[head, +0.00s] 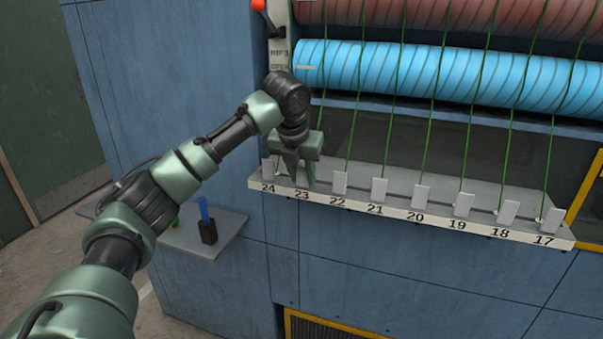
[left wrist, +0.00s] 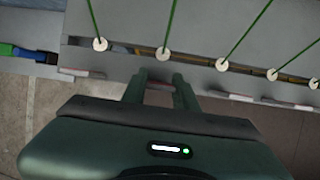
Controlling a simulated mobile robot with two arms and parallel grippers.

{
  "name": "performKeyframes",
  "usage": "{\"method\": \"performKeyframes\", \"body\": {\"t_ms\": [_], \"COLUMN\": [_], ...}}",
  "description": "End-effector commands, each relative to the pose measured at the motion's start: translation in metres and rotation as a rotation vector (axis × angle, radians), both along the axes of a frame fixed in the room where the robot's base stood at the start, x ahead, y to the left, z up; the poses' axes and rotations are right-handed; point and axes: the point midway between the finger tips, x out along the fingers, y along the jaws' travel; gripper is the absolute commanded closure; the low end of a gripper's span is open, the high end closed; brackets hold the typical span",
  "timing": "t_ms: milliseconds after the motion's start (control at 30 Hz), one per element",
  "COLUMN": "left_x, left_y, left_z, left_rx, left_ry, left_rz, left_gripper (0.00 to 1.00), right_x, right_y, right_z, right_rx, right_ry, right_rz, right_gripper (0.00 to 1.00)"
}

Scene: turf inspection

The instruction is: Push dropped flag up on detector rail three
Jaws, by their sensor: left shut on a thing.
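The detector rail (head: 400,212) is a pale ledge with a number strip reading 24 to 17 from left to right. Small light-grey flags stand along it, such as those at 22 (head: 340,183) and 21 (head: 378,190). My left gripper (head: 300,180) points down at 23, its fingers shut on the flag there, which they mostly hide. The left wrist view shows that flag (left wrist: 159,84) as a reddish and white edge between the two fingers (left wrist: 161,92). How far it is raised cannot be told. My right gripper is not in view.
Green yarns run from white eyelets (left wrist: 163,53) on the rail past a blue roll (head: 450,75) and a red roll (head: 450,18). A small side shelf (head: 225,240) at left holds a dark cup (head: 208,232) with a blue item. A yellow frame stands at right.

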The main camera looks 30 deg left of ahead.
Motion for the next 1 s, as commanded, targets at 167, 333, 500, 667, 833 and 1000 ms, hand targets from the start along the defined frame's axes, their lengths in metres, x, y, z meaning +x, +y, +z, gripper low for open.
{"method": "performKeyframes", "body": {"t_ms": [167,333,500,667,833,1000], "left_x": [0.003,0.003,0.003,0.003,0.003,0.0028], "left_y": [-0.0003,0.0005,0.0008,0.0009,0.0009,0.001], "left_z": [0.0018,0.0015,0.0015,0.0015,0.0012,0.0005], "left_rx": [-0.013,-0.015,-0.016,-0.016,-0.015,-0.014], "left_ry": [0.04,0.057,0.058,0.058,0.058,0.059], "left_rz": [0.001,0.001,0.001,0.001,0.002,0.002], "left_gripper": [1.0,1.0,1.0,1.0,0.49,0.49], "right_x": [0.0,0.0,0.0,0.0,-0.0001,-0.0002], "right_y": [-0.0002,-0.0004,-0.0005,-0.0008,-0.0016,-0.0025], "right_z": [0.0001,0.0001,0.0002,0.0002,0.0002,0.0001], "right_rx": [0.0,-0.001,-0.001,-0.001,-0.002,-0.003], "right_ry": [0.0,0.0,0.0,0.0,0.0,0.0], "right_rz": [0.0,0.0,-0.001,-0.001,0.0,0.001], "right_gripper": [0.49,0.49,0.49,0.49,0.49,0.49]}}
